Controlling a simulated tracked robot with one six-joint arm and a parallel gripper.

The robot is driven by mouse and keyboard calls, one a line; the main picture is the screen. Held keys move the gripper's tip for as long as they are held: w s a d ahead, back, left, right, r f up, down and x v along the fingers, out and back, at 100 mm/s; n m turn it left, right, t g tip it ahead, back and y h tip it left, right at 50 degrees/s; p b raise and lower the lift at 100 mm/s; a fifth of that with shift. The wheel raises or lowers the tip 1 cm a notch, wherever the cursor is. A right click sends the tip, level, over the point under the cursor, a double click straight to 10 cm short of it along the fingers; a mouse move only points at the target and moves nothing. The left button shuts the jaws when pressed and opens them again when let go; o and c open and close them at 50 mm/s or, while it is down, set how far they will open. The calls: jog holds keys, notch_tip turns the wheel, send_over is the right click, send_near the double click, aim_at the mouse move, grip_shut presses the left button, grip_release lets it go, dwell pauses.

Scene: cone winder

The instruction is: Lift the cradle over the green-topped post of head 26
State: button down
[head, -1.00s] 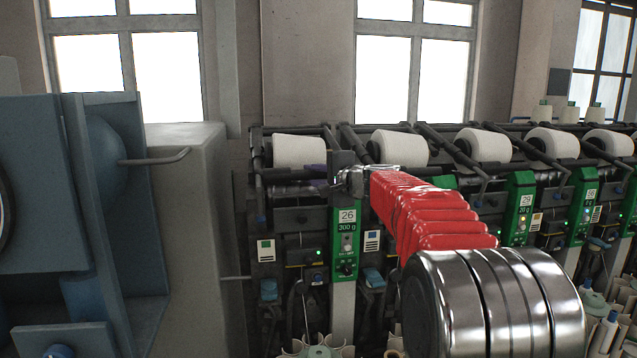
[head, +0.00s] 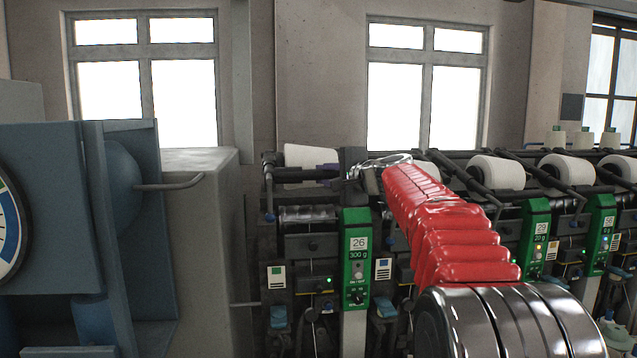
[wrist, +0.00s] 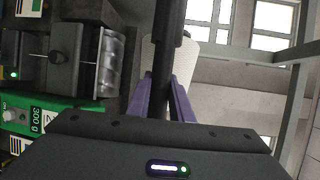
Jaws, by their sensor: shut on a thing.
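The cradle of head 26 is a dark bar (wrist: 170,55) that runs between the purple fingers of my gripper (wrist: 162,92) in the wrist view. My gripper is shut on it. In the head view the fingers (head: 327,171) are small and partly hidden by my dark wrist. A white yarn package (head: 300,157) sits beside the fingers, and it shows behind the bar in the wrist view (wrist: 150,58). The green-topped post of head 26 (head: 357,262), marked 26 and 300 g, stands below my gripper. Its panel shows at the wrist view's left edge (wrist: 38,116).
A large blue machine (head: 130,190) and a pale cabinet (head: 200,240) stand at the left. More heads with white packages (head: 497,172) and green posts (head: 535,238) run to the right. My red-sleeved arm hides part of the neighbouring head.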

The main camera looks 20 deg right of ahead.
jog(key=c, duration=1.6)
grip_release()
jog(key=shift+s, duration=0.15)
jog(key=v, duration=1.3)
jog(key=shift+s+f, duration=0.1)
jog(key=shift+s, duration=0.2)
